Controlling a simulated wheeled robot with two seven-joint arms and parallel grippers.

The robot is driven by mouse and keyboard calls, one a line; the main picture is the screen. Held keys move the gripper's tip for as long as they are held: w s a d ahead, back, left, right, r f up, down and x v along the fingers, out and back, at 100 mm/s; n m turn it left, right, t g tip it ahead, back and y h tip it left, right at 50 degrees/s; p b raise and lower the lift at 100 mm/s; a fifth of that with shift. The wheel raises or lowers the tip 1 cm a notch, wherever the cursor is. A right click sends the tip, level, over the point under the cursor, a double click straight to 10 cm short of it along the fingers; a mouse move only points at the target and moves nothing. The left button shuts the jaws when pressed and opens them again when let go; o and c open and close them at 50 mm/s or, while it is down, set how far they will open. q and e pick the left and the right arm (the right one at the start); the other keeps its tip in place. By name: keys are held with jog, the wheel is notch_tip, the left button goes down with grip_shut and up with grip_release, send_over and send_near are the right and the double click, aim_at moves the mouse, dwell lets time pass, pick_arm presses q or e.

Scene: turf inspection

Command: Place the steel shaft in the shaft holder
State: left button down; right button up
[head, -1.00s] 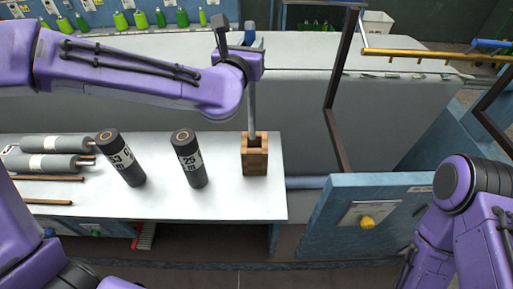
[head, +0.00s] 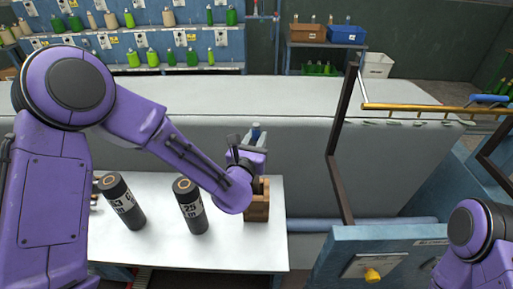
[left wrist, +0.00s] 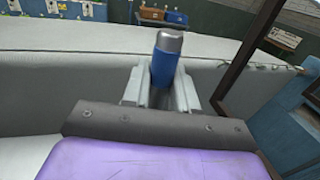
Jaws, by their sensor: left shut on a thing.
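The steel shaft has a blue upper part with a grey end, which shows above my left gripper (head: 253,146) in the head view (head: 257,131). In the left wrist view the shaft's blue part (left wrist: 166,62) stands nearly upright between the fingers, and the gripper is shut on it. The shaft holder, a wooden block (head: 259,206), stands at the right end of the white table. My gripper is just above and behind the holder, and my wrist hides part of the holder. The shaft's lower part is hidden, so its depth in the holder cannot be told. My right gripper is out of view.
Two black labelled cylinders (head: 123,203) (head: 189,206) stand on the white table (head: 165,246) left of the holder. A dark upright frame (head: 335,150) and a blue cabinet (head: 375,250) are at the right. A long grey wall (head: 390,160) stands behind the table.

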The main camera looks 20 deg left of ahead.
pick_arm(q)
notch_tip(320, 180, down, 5)
jog(key=shift+s+r, duration=0.15)
jog(key=c, duration=0.9)
grip_release()
jog(key=shift+r, duration=0.1)
